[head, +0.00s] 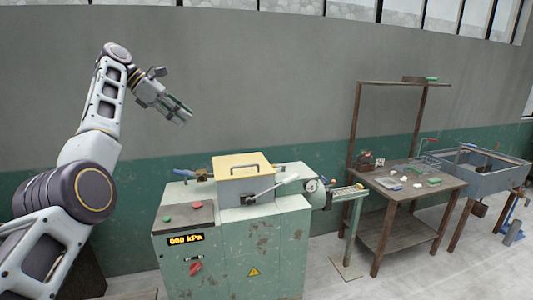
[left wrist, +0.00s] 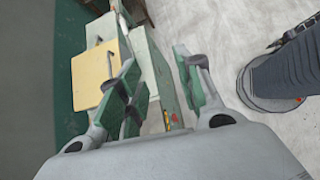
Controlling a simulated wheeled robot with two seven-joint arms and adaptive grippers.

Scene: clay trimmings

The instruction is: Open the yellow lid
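The yellow lid (head: 232,161) lies flat and shut on top of a grey box (head: 233,190) on the green machine (head: 240,255). A dark bar handle (head: 245,168) sits on the lid. My left gripper (head: 179,112) is raised in the air, above and to the left of the lid, touching nothing. The left wrist view shows its fingers (left wrist: 160,88) apart and empty, with the lid (left wrist: 90,78) beyond the left finger, which hides part of the lid and box. My right gripper is not seen in the head view.
A lever with a pale grip (head: 285,182) sticks out at the box's front. A gauge (head: 312,186), buttons and a red knob (head: 195,268) are on the machine. A wooden workbench (head: 415,187) and grey basin (head: 480,170) stand to the right. The air above the lid is clear.

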